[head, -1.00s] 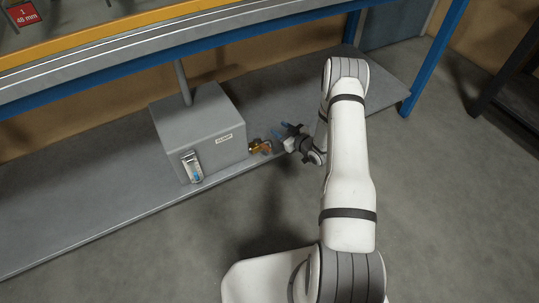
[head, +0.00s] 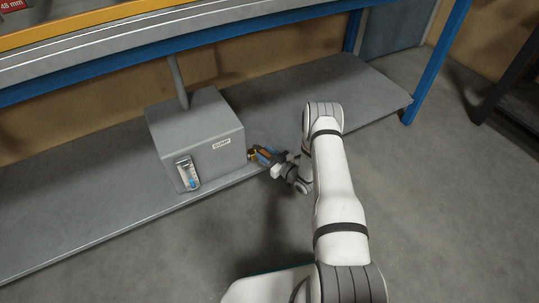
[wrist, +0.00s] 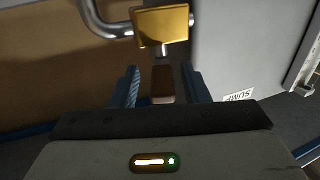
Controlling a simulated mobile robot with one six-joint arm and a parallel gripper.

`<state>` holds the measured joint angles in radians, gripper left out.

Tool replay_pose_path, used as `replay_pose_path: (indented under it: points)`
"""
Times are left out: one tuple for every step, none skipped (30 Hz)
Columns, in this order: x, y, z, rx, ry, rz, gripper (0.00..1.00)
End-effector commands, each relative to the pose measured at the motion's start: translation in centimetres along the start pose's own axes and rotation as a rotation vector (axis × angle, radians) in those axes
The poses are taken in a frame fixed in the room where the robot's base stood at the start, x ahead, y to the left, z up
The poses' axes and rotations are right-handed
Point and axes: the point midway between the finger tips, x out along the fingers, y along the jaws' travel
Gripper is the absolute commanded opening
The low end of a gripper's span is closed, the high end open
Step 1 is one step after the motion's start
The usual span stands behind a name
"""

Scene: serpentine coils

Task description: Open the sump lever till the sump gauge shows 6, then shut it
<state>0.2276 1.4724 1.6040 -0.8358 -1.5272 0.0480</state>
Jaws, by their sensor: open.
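The grey sump box (head: 205,135) stands on the low shelf and carries a SUMP label. The sump gauge (head: 188,174) is on its front, with blue in its lower part; its numbers are too small to read. A brass valve (head: 252,155) sticks out of the box's right side and also shows in the wrist view (wrist: 161,25). The brown-orange lever (wrist: 162,84) points from the valve toward my gripper. My gripper (head: 264,156) is open, its two blue fingers (wrist: 164,88) on either side of the lever, with gaps visible between.
A grey pipe (head: 177,82) rises from the box toward the bench above. The shelf (head: 80,210) is bare to the left and right of the box. A blue bench leg (head: 436,62) stands at the right. The floor in front is clear.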

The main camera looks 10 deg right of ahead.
Motion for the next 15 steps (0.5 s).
replay_pose_path:
  points:
    - [0.21, 0.0, 0.01, 0.0, 0.0, 0.0, 0.42]
    - [0.27, 0.0, -0.01, 0.0, 0.0, 0.0, 0.42]
    - [0.31, 0.0, -0.03, 0.0, 0.0, 0.0, 0.42]
    - [0.32, 0.0, -0.05, 0.0, 0.0, 0.0, 0.42]
    - [0.32, -0.01, -0.05, 0.0, 0.0, 0.0, 0.42]
    - [0.31, -0.01, -0.06, 0.0, 0.0, 0.0, 0.42]
    - [0.31, -0.01, -0.06, 0.0, 0.0, 0.0, 0.42]
    - [0.31, -0.02, -0.06, 0.0, 0.0, 0.0, 0.42]
    - [0.31, -0.03, -0.06, 0.0, 0.0, 0.0, 0.4]
    - [0.31, -0.03, -0.06, 0.0, 0.0, 0.0, 0.38]
    - [0.31, -0.04, -0.06, 0.0, 0.0, 0.0, 0.35]
    - [0.31, -0.04, -0.06, 0.0, 0.0, 0.0, 0.32]
    - [0.31, -0.05, -0.06, 0.0, 0.0, -0.001, 0.3]
    - [0.31, -0.05, -0.05, 0.0, 0.0, -0.001, 0.27]
    - [0.31, -0.06, -0.05, 0.0, 0.0, -0.001, 0.24]
